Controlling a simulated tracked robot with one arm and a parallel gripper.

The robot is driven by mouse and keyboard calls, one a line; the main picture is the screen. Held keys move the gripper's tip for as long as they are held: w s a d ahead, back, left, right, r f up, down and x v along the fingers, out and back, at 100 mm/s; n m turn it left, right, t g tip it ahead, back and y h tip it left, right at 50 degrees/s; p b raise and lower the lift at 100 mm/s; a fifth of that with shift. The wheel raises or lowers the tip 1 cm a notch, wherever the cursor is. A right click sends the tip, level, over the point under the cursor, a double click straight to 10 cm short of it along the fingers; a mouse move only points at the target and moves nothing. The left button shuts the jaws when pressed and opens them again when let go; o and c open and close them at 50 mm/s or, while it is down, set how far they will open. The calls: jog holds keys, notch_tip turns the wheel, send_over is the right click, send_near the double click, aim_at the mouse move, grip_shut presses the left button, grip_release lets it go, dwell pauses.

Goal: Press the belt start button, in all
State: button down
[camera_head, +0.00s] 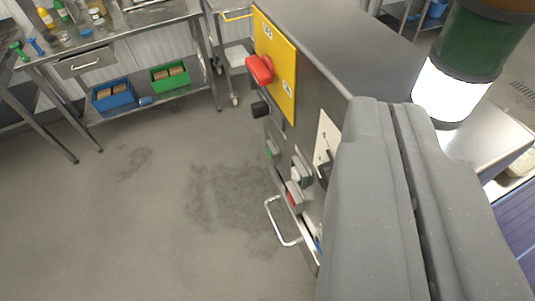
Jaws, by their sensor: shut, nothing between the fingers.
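The control cabinet (385,40) stands in the middle with its panel facing left, seen steeply from above. A green button (270,149) sits low on this panel; no label beside it can be read, so I cannot tell for sure which button is the belt start. A red button (293,194) and grey-white button housings (301,172) are nearer to me. My gripper (388,103) is shut and empty, its two grey fingers side by side. It shows over the cabinet's near part, to the right of the buttons, and hides part of the panel.
A red mushroom button (260,69) on a yellow plate (280,55) and a black knob (261,108) stick out left. A metal handle (281,222) juts out below. A green and white lamp column (455,80) stands right of my gripper. The floor (170,210) left is clear.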

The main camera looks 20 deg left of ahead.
jog(key=w+a+f+m+t+y+b, duration=0.4)
jog(key=w+a+f+b, duration=0.6)
jog(key=w+a+f, duration=0.8)
jog(key=w+a+f+m+h+b, duration=0.2)
jog(key=f+m+h+b, duration=0.1)
jog(key=f, duration=0.9)
jog(key=w+a+f+m+h+b, duration=0.2)
jog(key=f+m+h+b, duration=0.2)
jog(key=f, duration=0.9)
jog(key=m+b, duration=0.1)
jog(key=m, duration=0.1)
jog(key=shift+a+f+m+t+h, duration=0.2)
jog(key=shift+m+t+h, duration=0.1)
jog(key=shift+t, duration=0.1)
jog(key=shift+d, duration=0.1)
jog(key=w+d+b, duration=0.3)
jog(key=w+d, duration=0.2)
jog(key=d, duration=0.2)
